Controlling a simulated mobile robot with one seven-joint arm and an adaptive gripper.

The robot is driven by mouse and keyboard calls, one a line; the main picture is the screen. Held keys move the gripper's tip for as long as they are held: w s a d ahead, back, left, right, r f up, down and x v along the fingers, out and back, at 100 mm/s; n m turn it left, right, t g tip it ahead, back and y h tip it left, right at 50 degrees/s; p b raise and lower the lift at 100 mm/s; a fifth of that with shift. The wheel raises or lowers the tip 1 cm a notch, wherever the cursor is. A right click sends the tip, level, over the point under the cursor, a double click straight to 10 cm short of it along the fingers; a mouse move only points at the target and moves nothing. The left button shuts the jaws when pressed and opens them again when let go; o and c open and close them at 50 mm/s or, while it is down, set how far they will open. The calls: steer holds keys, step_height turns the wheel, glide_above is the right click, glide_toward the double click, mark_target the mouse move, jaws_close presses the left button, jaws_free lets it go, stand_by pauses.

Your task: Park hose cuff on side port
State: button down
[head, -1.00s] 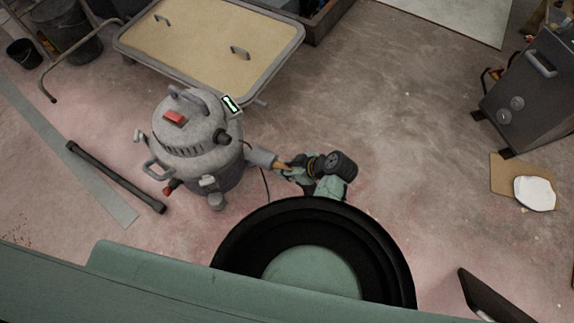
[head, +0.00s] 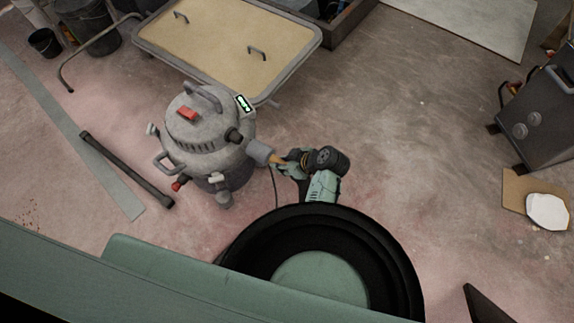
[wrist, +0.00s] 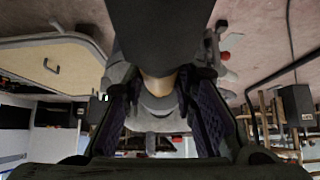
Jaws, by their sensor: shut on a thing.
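The grey hose cuff (head: 258,152) with a tan band (head: 275,159) is held in my gripper (head: 282,160), close to the right side of the grey vacuum (head: 208,150). In the wrist view the cuff (wrist: 160,35) is a large dark shape at the top, and its tan band (wrist: 158,84) shows between the fingers (wrist: 158,112). I cannot tell which is the side port, or whether the cuff touches the vacuum.
A dark bar (head: 127,168) lies on the floor left of the vacuum. A tan-topped cart (head: 225,45) with a grey rim stands behind it. A dark metal box (head: 540,125) and a white pad (head: 547,211) on cardboard are at the right. The floor between is clear.

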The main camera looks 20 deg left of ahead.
mark_target(275, 159)
steer(key=shift+w+a, duration=0.25)
steer(key=shift+a, duration=0.5)
steer(key=shift+w+a, duration=0.25)
steer(key=shift+a, duration=0.45)
steer(key=shift+w+a+b, duration=0.1)
steer(key=shift+w+a, duration=0.15)
steer(key=shift+a, duration=0.45)
steer(key=shift+w+a+b, duration=0.15)
steer(key=shift+w+a, duration=0.05)
steer(key=shift+a, duration=0.55)
steer(key=shift+w+a+b, duration=0.1)
steer(key=shift+w+a, duration=0.15)
steer(key=shift+a, duration=0.45)
stand_by(0.5)
steer(key=shift+w+a+r, duration=0.15)
steer(key=shift+a+r, duration=0.05)
steer(key=shift+a, duration=0.15)
steer(key=c, duration=1.4)
jaws_free()
steer(key=shift+a+f, duration=0.1)
steer(key=shift+o, duration=0.9)
steer(key=shift+d, duration=0.2)
steer(key=v, duration=1.2)
steer(key=shift+a, duration=0.1)
